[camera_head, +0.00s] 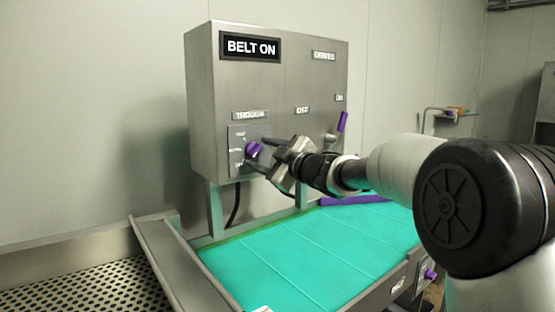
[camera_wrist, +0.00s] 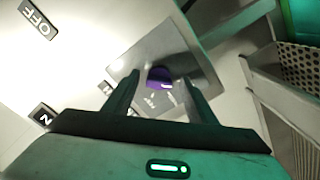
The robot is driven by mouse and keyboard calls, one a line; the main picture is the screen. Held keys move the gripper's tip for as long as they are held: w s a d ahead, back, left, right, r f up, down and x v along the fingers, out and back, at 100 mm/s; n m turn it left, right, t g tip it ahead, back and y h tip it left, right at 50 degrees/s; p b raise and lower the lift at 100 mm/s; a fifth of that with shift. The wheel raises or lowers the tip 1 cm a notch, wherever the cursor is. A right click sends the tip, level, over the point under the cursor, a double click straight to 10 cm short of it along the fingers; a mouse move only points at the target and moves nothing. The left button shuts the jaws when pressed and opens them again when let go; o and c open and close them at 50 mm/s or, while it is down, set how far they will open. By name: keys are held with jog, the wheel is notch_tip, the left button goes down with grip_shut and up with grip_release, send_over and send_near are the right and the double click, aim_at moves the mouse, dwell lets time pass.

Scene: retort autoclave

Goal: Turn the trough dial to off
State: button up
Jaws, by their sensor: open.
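The trough dial is a purple knob (camera_head: 252,149) on a small grey plate under the TROUGH label (camera_head: 251,115), on the front of a steel control box (camera_head: 200,100). The plate carries several position words, too small to read surely. My gripper (camera_head: 258,154) is at the dial, its fingers apart, one above and one below the knob in the head view. In the wrist view the purple knob (camera_wrist: 159,77) shows between and beyond the open fingers (camera_wrist: 158,92). I cannot tell whether either finger touches it.
A BELT ON sign (camera_head: 251,47) is at the box's top. A purple-handled lever (camera_head: 343,122) sits at its right, by an OFF label (camera_head: 303,110). A green conveyor belt (camera_head: 290,255) runs below. A perforated steel surface (camera_head: 80,287) lies at left.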

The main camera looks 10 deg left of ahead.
jog(key=b+v, duration=0.1)
jog(key=v, duration=1.6)
